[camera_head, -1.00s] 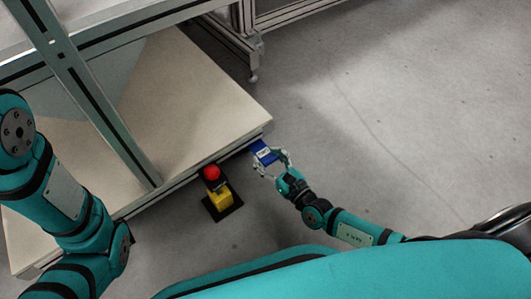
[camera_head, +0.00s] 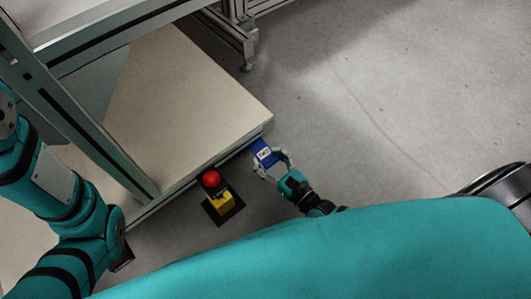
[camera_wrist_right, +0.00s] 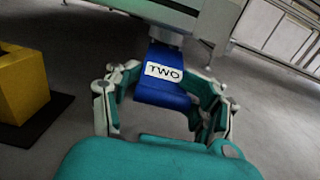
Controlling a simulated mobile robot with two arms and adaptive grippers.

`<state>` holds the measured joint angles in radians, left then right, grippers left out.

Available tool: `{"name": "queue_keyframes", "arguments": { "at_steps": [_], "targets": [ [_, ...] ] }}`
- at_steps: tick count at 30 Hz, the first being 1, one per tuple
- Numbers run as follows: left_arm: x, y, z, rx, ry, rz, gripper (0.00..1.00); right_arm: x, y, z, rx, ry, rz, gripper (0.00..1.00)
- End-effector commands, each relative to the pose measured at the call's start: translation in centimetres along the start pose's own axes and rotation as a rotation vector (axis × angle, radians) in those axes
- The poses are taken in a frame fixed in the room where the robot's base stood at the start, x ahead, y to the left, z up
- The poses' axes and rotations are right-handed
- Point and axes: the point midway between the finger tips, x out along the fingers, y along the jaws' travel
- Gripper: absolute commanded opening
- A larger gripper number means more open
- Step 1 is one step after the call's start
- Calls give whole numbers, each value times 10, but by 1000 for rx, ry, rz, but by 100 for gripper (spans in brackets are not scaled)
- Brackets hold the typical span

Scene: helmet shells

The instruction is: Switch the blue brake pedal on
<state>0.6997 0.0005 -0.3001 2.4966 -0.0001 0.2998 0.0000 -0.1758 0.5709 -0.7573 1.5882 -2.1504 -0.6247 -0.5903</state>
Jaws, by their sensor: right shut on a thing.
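The blue brake pedal (camera_head: 261,150) with a white "TWO" label sticks out at the front edge of the low platform. It also shows at the middle of the right wrist view (camera_wrist_right: 163,96). My right gripper (camera_head: 272,166) is shut on the pedal, with one finger on each side of it in the right wrist view (camera_wrist_right: 162,82). The contact spots are partly hidden. My left arm stands at the left of the head view, and its gripper does not show.
A red button (camera_head: 211,179) on a yellow box with a dark base (camera_head: 226,212) stands on the floor left of my right gripper. The pale platform (camera_head: 190,95) and a metal frame post (camera_head: 85,130) lie at the left.

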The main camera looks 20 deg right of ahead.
Motion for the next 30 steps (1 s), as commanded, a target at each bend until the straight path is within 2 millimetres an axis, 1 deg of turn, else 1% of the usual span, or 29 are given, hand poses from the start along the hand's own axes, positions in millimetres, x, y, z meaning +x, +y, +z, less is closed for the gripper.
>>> {"name": "queue_keyframes", "arguments": {
  "at_steps": [1, 13, 30],
  "targets": [
    [-2, 0, -2, 0, 2, 0, 37, -2, -8, -9, 1, 21, -12, 0],
    [-4, 1, -6, 0, 9, 0, 37, -3, -7, -13, 1, 21, -11, 0],
    [-7, 2, -3, 0, 1, 0, 37, -3, -7, -16, 2, 23, -11, 0]
  ]
}}
